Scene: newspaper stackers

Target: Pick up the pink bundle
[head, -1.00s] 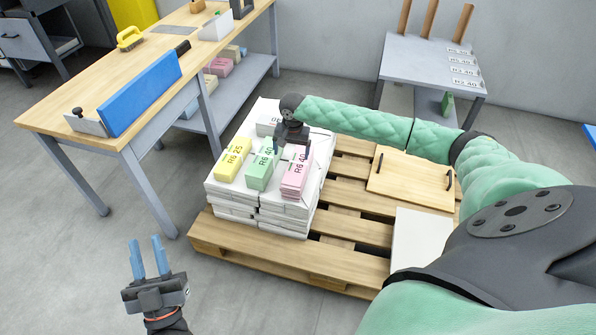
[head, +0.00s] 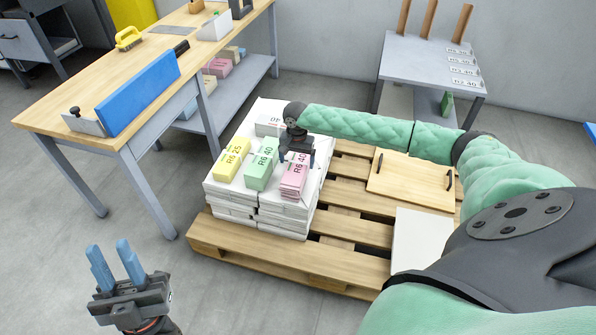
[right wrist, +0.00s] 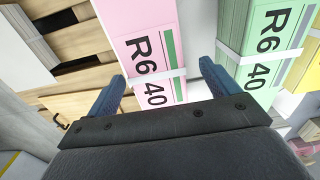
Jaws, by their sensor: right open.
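The pink bundle (head: 294,178), marked R6 40 with a white band, lies on the front right of the white paper stack (head: 285,222). It also shows in the right wrist view (right wrist: 147,40), between my spread fingers. My right gripper (head: 298,157) is open over the far end of the pink bundle, with one finger on each side. Whether the fingers touch it I cannot tell. A green bundle (head: 261,165) lies just left of the pink one, and a yellow bundle (head: 231,160) left of that. My left gripper (head: 116,262) is open and empty over the floor.
The stack stands on a wooden pallet (head: 290,262) with a handled board (head: 411,174) and a white sheet pile (head: 421,240) on it. A workbench (head: 75,100) stands to the left, a grey table (head: 430,65) at the back right. The floor at front left is clear.

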